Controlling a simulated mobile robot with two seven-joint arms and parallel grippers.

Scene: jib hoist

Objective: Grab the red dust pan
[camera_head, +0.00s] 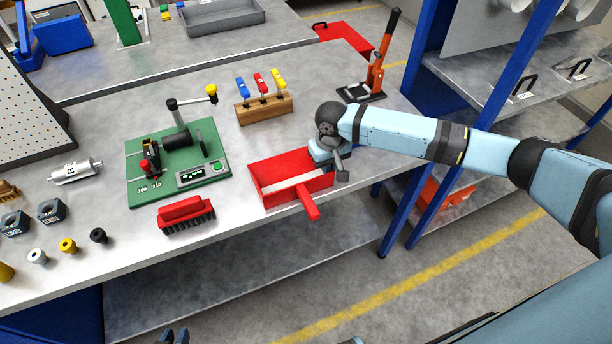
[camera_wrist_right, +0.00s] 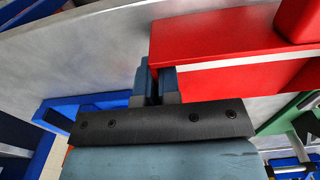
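The red dust pan (camera_head: 285,167) lies on the grey workbench near its front edge, its handle (camera_head: 308,201) pointing out over the edge. My right gripper (camera_head: 338,168) is at the pan's right side, low over the bench. In the right wrist view, the two right fingers (camera_wrist_right: 157,84) sit close together at a corner of the dust pan (camera_wrist_right: 225,42). Whether they pinch its wall is hidden. My left gripper (camera_head: 173,337) shows only as fingertips at the bottom of the head view, apart, in front of the bench and away from the pan.
A red brush (camera_head: 185,212) lies left of the pan. A green board with a fixture (camera_head: 178,165) and a wooden block with coloured-handled tools (camera_head: 264,107) are behind. An orange-handled press (camera_head: 372,80) stands at the back right. A blue-framed shelf (camera_head: 412,90) borders the right.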

